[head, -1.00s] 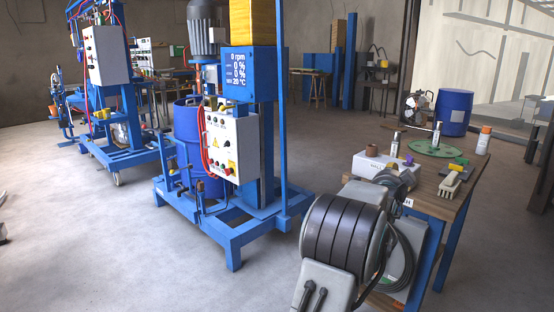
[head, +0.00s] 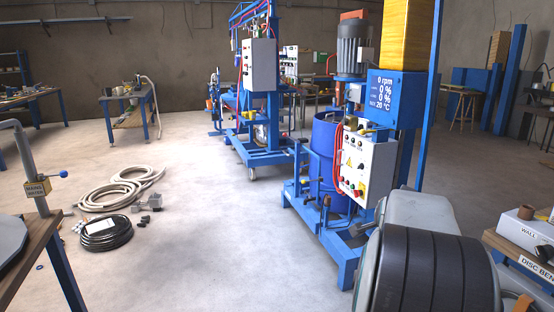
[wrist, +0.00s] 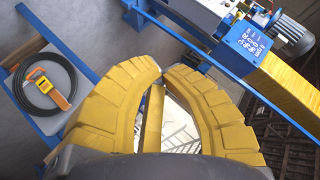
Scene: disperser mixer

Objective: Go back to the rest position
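My gripper (wrist: 164,72) shows in the wrist view as two thick yellow curved fingers. Their tips nearly meet, and nothing is seen held at the tips. A yellow bar shows through the gap behind the tips; I cannot tell what it belongs to. In the head view my arm fills the lower right and the gripper is out of sight. The blue disperser mixer stands behind the arm, with its control box (head: 368,168) and blue drum (head: 325,150). Its display (head: 391,96) reads 0 rpm and also appears, tilted, in the wrist view (wrist: 250,40).
A bench with a white box (head: 524,232) is close at the right. A second blue machine (head: 258,85) stands further back. Pale hose (head: 122,190) and a black coil (head: 105,233) lie on the floor at left. A wooden bench (head: 28,250) is at near left.

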